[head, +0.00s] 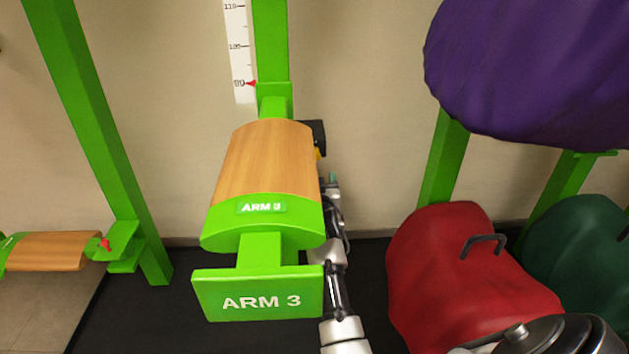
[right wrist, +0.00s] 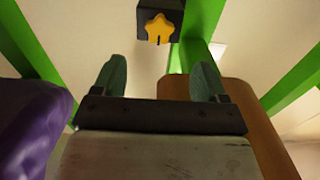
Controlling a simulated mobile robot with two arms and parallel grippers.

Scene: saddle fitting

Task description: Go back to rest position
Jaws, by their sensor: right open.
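My right gripper (head: 333,180) is beside the right edge of the wooden-topped ARM 3 (head: 265,160) in the head view, partly hidden by it. In the right wrist view its two green fingers (right wrist: 157,80) stand wide apart with nothing between them. A yellow star-shaped knob (right wrist: 159,28) on a black block (right wrist: 148,9) is ahead of and apart from the fingertips. In the head view the black block (head: 318,133) shows behind ARM 3's right edge, with only a sliver of yellow. My left gripper is not in view.
A purple saddle (head: 530,70) hangs at the upper right, and shows close by in the right wrist view (right wrist: 30,125). A red saddle (head: 465,280) and a dark green one (head: 580,250) are lower right. Another wooden-topped arm (head: 45,252) is at the left. A ruler (head: 240,50) has a red pointer.

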